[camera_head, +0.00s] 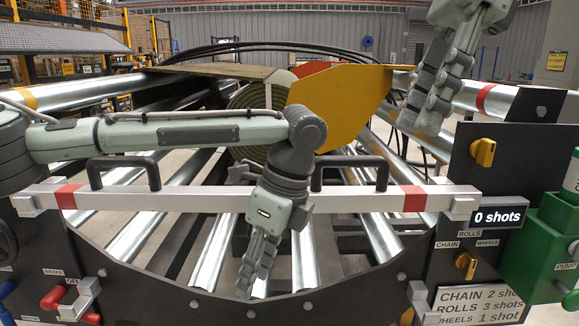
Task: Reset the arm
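My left arm comes in from the left across the front of the machine and bends down at its wrist. My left gripper (256,280) points down in front of the white bar, above the black curved front panel. Its fingers lie close together in this view, and I cannot tell whether they are shut. My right gripper (423,120) hangs from the top right, pointing down beside the yellow plate. Its fingers overlap in the view, so its opening is unclear. I see nothing held in either gripper.
A white bar (200,200) with red bands and two black handles (124,170) spans the front. Behind it are a green roll (262,97), a yellow plate (340,105) and metal rollers (75,92). At right are yellow knobs (483,152), a "0 shots" display (499,217) and a green pump (545,245).

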